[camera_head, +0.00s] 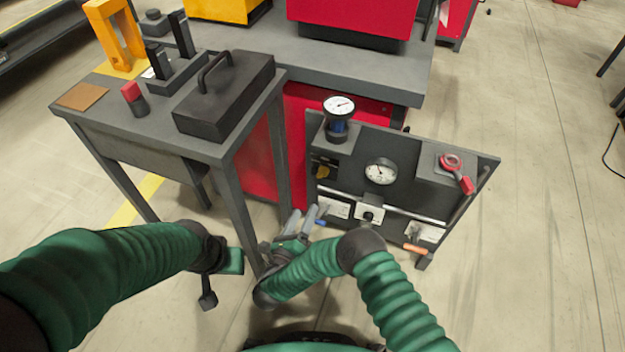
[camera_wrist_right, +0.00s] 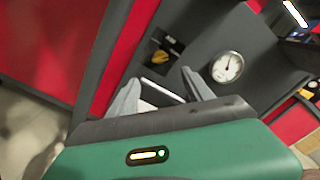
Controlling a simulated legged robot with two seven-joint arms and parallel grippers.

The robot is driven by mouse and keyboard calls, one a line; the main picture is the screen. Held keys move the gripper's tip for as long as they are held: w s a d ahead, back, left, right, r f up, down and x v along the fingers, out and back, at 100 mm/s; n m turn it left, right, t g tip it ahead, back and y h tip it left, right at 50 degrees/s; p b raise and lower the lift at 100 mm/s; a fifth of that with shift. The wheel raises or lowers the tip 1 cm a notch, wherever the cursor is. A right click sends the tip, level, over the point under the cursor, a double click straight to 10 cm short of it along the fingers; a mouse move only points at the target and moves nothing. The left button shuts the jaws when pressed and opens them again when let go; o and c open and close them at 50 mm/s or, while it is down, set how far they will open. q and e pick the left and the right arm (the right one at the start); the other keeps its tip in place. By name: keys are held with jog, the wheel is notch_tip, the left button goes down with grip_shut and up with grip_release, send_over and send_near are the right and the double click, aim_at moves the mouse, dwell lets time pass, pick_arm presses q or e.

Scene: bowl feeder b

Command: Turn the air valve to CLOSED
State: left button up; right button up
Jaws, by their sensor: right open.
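The dark valve panel (camera_head: 405,165) stands right of centre. No label is readable, so I cannot tell which is the air valve. My right gripper (camera_head: 303,216) is open at the panel's lower left, near the blue-tipped handle. In the right wrist view, a white plate (camera_wrist_right: 160,95) shows between its fingers (camera_wrist_right: 163,85), with the yellow knob (camera_wrist_right: 160,57) beyond. My left gripper (camera_head: 222,275) hangs at lower left, its jaws unclear.
A grey table (camera_head: 150,135) with a black handled box (camera_head: 225,95) stands left of the panel, its leg close to my right gripper. Gauges (camera_head: 381,172) and a pipe (camera_head: 390,208) are on the panel.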

aim_at(321, 176)
jog(key=b+x, duration=0.2)
jog(key=x, duration=0.2)
jog(key=b+x, duration=0.2)
jog(key=x, duration=0.3)
jog(key=b+x, duration=0.2)
jog(key=x, duration=0.3)
jog(key=shift+f, duration=0.35)
jog(key=shift+w+d+r, duration=0.15)
jog(key=shift+w+d, duration=0.05)
jog(key=shift+w, duration=0.2)
grip_shut()
